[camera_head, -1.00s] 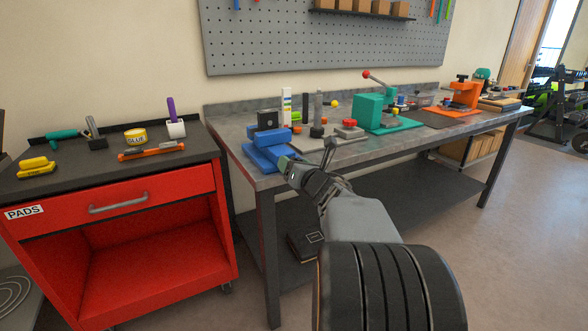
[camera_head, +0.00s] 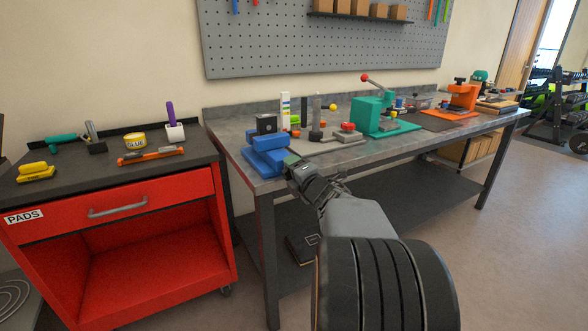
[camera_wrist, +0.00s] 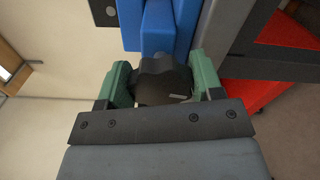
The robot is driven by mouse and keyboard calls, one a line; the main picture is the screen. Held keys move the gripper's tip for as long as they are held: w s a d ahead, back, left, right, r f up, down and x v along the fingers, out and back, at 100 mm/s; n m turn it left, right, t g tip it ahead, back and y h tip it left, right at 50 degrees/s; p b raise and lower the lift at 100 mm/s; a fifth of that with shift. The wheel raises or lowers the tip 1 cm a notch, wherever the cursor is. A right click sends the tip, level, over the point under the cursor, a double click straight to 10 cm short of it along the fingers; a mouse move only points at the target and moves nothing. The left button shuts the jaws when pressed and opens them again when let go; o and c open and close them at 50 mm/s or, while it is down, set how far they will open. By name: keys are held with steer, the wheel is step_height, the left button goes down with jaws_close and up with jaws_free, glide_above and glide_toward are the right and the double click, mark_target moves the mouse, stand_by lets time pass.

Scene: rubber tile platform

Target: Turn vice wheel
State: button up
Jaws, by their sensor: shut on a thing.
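The blue vice (camera_head: 268,150) stands at the near left corner of the grey workbench; it also shows at the top of the wrist view (camera_wrist: 165,30). A dark block (camera_head: 267,124) sits at its top. My gripper (camera_head: 291,162) is at the front of the vice. In the wrist view, the green fingers of my gripper (camera_wrist: 160,85) stand on either side of the black lobed vice wheel (camera_wrist: 162,78) and are shut on it. In the head view my gripper and wrist hide the wheel.
The grey workbench (camera_head: 235,120) carries a teal press (camera_head: 370,112) and an orange vice (camera_head: 462,97) farther right. A red cabinet (camera_head: 110,200) with tools on top stands to the left, a narrow gap away. Open floor lies at the right.

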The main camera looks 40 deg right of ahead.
steer(key=m+p, duration=0.1)
steer(key=m, duration=0.2)
steer(key=shift+m, duration=0.3)
steer(key=shift+f+m+p, duration=0.15)
steer(key=shift+m+p, duration=0.7)
steer(key=shift+m, duration=0.95)
steer(key=o, duration=0.9)
steer(key=shift+o, duration=0.2)
steer(key=shift+s, duration=0.1)
steer(key=s+a+p, duration=0.2)
steer(key=s, duration=1.1)
steer(key=shift+s, duration=0.3)
